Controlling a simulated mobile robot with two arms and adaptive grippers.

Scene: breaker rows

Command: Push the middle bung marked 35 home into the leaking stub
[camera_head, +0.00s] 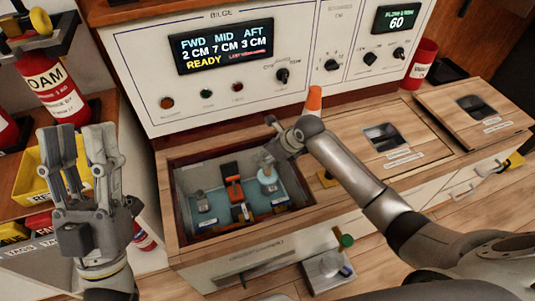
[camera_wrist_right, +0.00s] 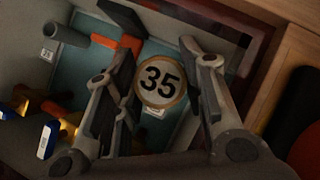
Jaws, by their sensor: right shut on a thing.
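My right gripper (camera_head: 270,156) reaches down into the open bay (camera_head: 170,200) in the counter. In the right wrist view its fingers (camera_wrist_right: 158,95) are shut on the bung marked 35 (camera_wrist_right: 160,82), whose round pale end faces the camera. A pale bluish-white form (camera_head: 268,180) shows just under this gripper in the head view; I cannot tell whether it is the stub, water or part of the bung. The bung hides its own far end, so how deep it sits cannot be told. My left gripper (camera_head: 82,150) is open and empty, left of the bay.
The bay also holds a grey stub (camera_head: 203,202) and orange-and-black fittings (camera_head: 233,184). An orange cone (camera_head: 314,100) stands on the counter behind my right arm. The bilge panel display (camera_head: 224,45) reads FWD 2, MID 7, AFT 3 CM. A yellow box (camera_head: 32,178) stands at left.

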